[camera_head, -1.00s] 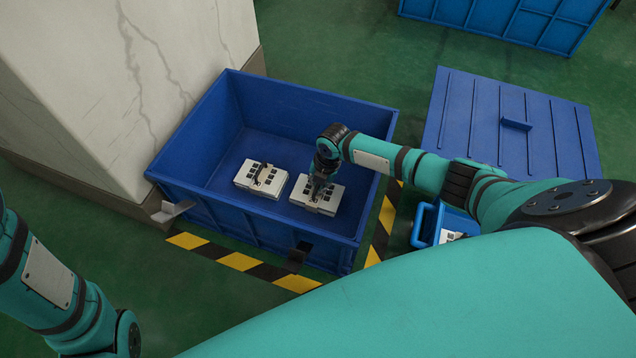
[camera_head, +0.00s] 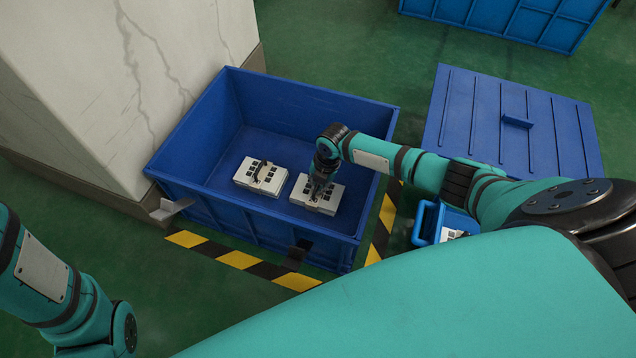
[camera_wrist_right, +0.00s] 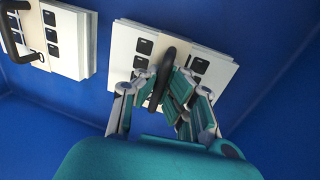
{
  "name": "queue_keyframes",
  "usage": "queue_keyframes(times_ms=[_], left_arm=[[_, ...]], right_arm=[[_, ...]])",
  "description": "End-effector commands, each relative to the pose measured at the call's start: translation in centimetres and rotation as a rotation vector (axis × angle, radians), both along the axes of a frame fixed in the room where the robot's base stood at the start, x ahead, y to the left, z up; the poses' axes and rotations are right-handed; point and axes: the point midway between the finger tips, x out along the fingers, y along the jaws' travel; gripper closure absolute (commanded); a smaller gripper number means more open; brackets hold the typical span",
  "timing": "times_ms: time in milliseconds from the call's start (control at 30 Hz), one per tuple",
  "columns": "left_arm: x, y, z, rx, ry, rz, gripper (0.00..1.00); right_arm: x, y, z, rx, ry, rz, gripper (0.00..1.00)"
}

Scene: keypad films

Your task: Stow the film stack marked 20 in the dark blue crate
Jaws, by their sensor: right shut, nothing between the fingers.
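The dark blue crate (camera_head: 225,215) stands open on the floor, beside the stone pillar. Two pale film stacks with dark keypad squares and dark handles lie flat on its floor: a left stack (camera_head: 260,177) and a right stack (camera_head: 328,201). No number is readable on either. My right gripper (camera_head: 318,187) is down inside the crate over the right stack. In the right wrist view its fingers (camera_wrist_right: 168,92) are shut, close by the dark handle of the right stack (camera_wrist_right: 213,75). The left stack (camera_wrist_right: 75,42) is clear of the fingers. My left gripper is out of view.
A blue ribbed lid (camera_head: 480,125) lies on the floor to the right. A small bright blue carrier (camera_head: 423,226) with a pale item inside stands near my right arm. Yellow-black floor tape (camera_head: 240,260) borders the crate. Another blue container (camera_head: 500,18) stands at the back.

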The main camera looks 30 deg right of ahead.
Motion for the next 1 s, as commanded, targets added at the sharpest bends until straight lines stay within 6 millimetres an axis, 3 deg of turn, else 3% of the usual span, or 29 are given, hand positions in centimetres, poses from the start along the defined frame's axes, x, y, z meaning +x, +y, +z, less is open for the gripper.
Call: queue_keyframes(times_ms=[100, 367, 733, 1000], left_arm=[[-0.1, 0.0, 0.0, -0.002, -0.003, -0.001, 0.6], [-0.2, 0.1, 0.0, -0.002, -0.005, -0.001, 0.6], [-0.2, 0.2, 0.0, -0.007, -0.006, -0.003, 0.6], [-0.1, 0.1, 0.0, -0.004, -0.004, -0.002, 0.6]], right_arm=[[0.0, 0.0, 0.1, 0.001, -0.001, 0.0, 0.99], [0.0, 0.0, 0.0, 0.0, 0.0, 0.0, 0.67], [-0.1, -0.2, 0.7, -0.001, -0.001, 0.0, 0.67], [-0.7, -0.8, 6.0, -0.001, -0.005, 0.002, 0.67]])
